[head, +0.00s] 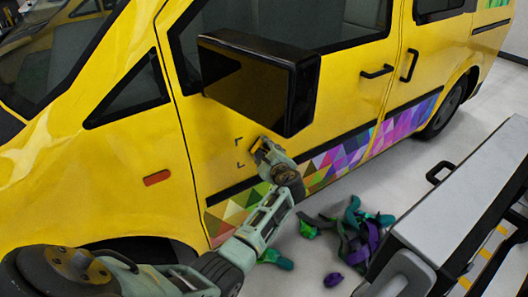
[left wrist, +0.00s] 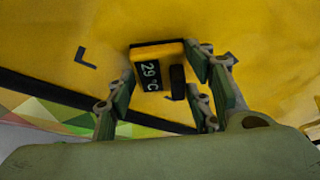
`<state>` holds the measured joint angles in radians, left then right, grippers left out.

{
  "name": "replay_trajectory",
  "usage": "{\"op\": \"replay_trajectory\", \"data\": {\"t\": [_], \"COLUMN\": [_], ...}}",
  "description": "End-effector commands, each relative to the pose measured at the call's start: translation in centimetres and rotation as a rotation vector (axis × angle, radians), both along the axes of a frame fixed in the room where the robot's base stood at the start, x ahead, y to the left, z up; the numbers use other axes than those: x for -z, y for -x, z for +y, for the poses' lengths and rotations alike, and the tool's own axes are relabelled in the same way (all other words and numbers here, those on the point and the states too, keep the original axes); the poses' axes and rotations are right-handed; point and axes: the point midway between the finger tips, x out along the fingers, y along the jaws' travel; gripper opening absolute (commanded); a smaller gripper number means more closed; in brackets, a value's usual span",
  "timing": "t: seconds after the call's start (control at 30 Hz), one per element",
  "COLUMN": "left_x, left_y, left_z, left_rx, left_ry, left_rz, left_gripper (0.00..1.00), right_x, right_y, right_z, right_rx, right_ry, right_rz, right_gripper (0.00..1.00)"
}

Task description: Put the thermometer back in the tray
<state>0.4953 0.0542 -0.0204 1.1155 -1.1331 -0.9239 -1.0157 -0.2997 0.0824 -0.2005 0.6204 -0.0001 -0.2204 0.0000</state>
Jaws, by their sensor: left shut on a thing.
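The thermometer (left wrist: 150,74) is a small yellow and black device, and its display reads 29 °C in the left wrist view. It also shows small in the head view (head: 262,146), at the yellow van's door beside dark corner marks. My left gripper (head: 266,151) is shut on the thermometer, with fingers on both sides of it. I cannot tell whether the thermometer touches the door. No tray can be made out in either view. My right gripper is not in view.
The yellow van (head: 340,88) fills most of the head view, with its black mirror (head: 262,85) jutting out above my left gripper. Colourful vinyl scraps (head: 350,228) lie on the floor. A grey-topped cart (head: 470,190) stands at the right.

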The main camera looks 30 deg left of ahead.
Motion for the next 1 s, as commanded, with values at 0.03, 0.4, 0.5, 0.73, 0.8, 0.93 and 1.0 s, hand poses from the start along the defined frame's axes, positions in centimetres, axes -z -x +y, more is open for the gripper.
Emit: {"op": "replay_trajectory", "data": {"t": [0.03,0.4,0.5,0.73,0.8,0.93,1.0], "left_x": [-0.1,-0.2,-0.2,-0.2,-0.2,-0.2,-0.2], "left_y": [0.0,0.2,0.3,0.4,0.5,0.8,0.9], "left_z": [-0.1,-0.6,-0.7,-1.0,-1.3,-1.9,-2.2], "left_rx": [0.001,0.0,-0.001,0.0,0.0,0.001,0.001], "left_ry": [0.0,0.0,0.0,0.0,0.0,-0.002,-0.002], "left_rz": [-0.001,-0.002,-0.002,-0.002,-0.002,-0.001,-0.001], "left_gripper": [0.12,0.11,0.11,0.11,0.11,0.11,0.11], "right_x": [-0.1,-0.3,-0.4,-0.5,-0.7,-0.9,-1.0], "right_y": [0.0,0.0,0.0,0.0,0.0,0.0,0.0], "right_z": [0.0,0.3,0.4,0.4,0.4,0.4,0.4], "right_rx": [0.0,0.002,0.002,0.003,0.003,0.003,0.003], "right_ry": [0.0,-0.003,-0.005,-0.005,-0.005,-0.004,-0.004], "right_rz": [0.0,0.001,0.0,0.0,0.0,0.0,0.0], "right_gripper": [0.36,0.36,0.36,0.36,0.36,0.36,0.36]}}
